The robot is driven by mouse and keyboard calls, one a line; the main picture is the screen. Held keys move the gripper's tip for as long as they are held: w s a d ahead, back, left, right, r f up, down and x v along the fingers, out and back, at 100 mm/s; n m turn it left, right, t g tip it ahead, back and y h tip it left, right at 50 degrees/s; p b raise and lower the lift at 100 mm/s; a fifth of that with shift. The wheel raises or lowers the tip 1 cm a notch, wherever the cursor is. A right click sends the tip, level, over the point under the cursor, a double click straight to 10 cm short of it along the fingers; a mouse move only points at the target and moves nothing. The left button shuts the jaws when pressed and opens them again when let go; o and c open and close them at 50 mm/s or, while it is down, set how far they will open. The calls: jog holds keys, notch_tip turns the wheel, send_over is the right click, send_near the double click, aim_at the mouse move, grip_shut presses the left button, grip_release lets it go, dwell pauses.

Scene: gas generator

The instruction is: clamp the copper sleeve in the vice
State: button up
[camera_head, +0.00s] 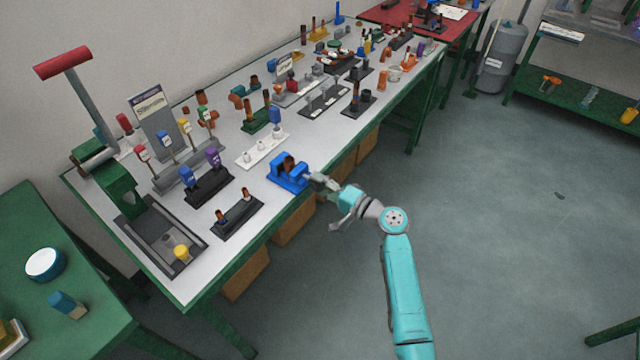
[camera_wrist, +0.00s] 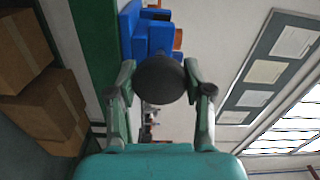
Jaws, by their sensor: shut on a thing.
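The blue vice (camera_head: 286,175) stands at the front edge of the long white-topped table. A brown copper sleeve (camera_head: 289,162) stands between its jaws. Whether the jaws press on it cannot be told. In the wrist view the vice (camera_wrist: 148,40) is at the top, with a bit of the copper-coloured sleeve (camera_wrist: 178,39) at its right. My gripper (camera_head: 322,181) is at the vice's front, on the side towards the aisle. In the wrist view my gripper (camera_wrist: 160,84) is shut on a dark round knob (camera_wrist: 160,76), apparently the vice's handle, which hides part of the vice.
A white holder (camera_head: 262,150) and dark racks (camera_head: 237,216) with sleeves stand left of the vice. A black rack (camera_head: 325,100) is behind it. Cardboard boxes (camera_head: 295,222) sit beneath the table.

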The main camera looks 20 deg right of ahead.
jog(key=m, duration=0.5)
dwell(1.2)
jog(key=o, duration=1.2)
jog(key=shift+s+d, duration=0.1)
jog(key=v, duration=1.1)
jog(key=shift+s+d, duration=0.2)
jog(key=shift+s, duration=0.1)
jog(key=shift+c, duration=0.2)
